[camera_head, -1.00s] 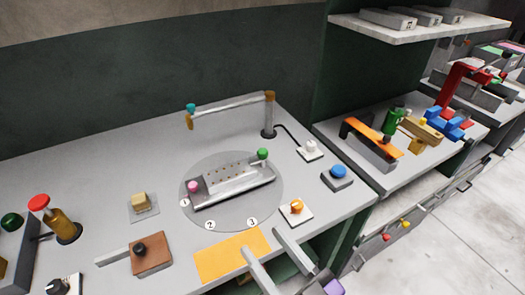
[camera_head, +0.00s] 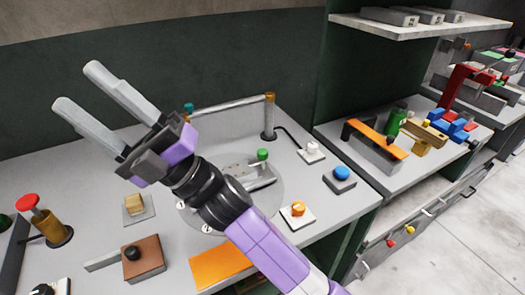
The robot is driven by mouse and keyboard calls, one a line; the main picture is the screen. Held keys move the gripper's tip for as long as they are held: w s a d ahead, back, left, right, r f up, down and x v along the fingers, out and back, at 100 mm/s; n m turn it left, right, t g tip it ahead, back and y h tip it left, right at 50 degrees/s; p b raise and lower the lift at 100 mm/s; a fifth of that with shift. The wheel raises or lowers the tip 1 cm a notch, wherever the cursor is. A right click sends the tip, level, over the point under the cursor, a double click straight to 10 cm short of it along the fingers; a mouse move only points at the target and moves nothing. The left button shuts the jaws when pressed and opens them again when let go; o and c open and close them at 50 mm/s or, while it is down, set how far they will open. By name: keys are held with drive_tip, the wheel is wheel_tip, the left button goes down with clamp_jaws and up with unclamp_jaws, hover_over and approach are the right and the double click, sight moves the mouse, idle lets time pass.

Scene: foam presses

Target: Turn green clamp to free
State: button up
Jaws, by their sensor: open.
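The green clamp knob (camera_head: 262,155) stands at the right end of the grey metal fixture (camera_head: 262,177) on the round plate. My gripper (camera_head: 75,86) is open and empty, raised high at the left with its fingers pointing up and left, well away from the green clamp. My purple and black arm crosses in front of the round plate. It hides the left part of the fixture and its pink knob.
A metal bar (camera_head: 232,106) on a post stands behind the plate. An orange knob (camera_head: 298,209), a blue button (camera_head: 341,173) and a white button (camera_head: 312,148) are to the right. A red-topped brass post (camera_head: 45,220) and a brown block (camera_head: 142,258) are at the left front.

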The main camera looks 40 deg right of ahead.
drive_tip(key=w+a+f+n+g+h+b, duration=0.1)
drive_tip(key=w+a+f+n+g, duration=0.2)
drive_tip(key=n+g, duration=0.6)
drive_tip(key=w+a+f+n+g+b, duration=0.1)
drive_tip(key=w+a+f+n+g, duration=0.15)
drive_tip(key=n+g, duration=0.55)
wheel_tip(320, 180, down, 5)
drive_tip(key=w+d+n+t+h, duration=0.1)
drive_tip(key=w+d+n+h, duration=0.15)
drive_tip(key=n+h, duration=0.2)
drive_tip(key=n+g+h+b, duration=0.2)
drive_tip(key=n+h, duration=0.6)
drive_tip(key=h, duration=0.9)
hover_over(263, 151)
drive_tip(key=shift+y, duration=0.25)
drive_tip(key=f, duration=1.3)
drive_tip(key=shift+w+f, duration=0.3)
drive_tip(key=shift+f, duration=0.1)
drive_tip(key=shift+s+g, duration=0.25)
drive_tip(key=shift+g, duration=0.05)
drive_tip(key=shift+f+n, duration=0.15)
drive_tip(key=shift+n, duration=0.2)
drive_tip(key=shift+f+p, duration=0.55)
drive_tip(key=shift+f, duration=3.25)
clamp_jaws()
